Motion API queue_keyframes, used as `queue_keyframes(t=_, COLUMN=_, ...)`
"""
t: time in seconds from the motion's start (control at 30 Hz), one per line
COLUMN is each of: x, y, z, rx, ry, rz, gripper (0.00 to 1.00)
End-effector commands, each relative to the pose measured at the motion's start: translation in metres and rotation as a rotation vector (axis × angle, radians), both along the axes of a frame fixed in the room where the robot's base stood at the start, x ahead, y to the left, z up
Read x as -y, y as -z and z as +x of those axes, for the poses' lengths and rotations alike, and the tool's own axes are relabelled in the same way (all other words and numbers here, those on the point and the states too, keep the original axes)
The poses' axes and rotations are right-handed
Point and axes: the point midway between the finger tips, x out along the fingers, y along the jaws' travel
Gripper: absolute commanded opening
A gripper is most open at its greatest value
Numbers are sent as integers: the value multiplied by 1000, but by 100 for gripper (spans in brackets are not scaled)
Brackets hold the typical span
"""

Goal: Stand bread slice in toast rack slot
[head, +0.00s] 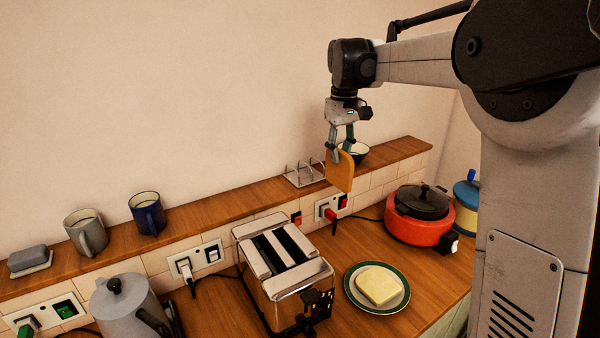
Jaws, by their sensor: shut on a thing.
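My gripper (342,157) points down and is shut on a golden-brown bread slice (341,176), gripping it near its top edge. The slice hangs roughly upright in front of the wooden ledge. The toast rack (304,174), a low wire rack, stands on the ledge just left of the held slice. The slice appears apart from the rack, though the depth between them is hard to judge. The slots look empty, and the rack's right end is close to the slice in the picture. Another, paler bread slice (379,285) lies flat on a green-rimmed plate (365,304) on the counter.
A chrome toaster (301,284) stands below the ledge, with a red cooker (418,224) to the right. A bowl (358,152) sits behind the gripper on the ledge. A blue mug (147,215) and a grey mug (88,235) stand further left. The ledge between blue mug and rack is clear.

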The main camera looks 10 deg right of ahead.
Motion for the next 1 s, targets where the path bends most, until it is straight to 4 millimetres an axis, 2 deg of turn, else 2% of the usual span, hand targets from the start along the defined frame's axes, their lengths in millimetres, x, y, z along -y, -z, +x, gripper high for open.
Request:
queue_keyframes(t=0.17, x=-6, y=-2, z=18, rx=0, ry=2, rz=0, gripper=0)
queue_keyframes(t=0.6, x=-35, y=-2, z=98, rx=0, ry=1, rz=0, gripper=0)
queue_keyframes(t=1.0, x=-56, y=-2, z=158, rx=0, ry=1, rz=0, gripper=0)
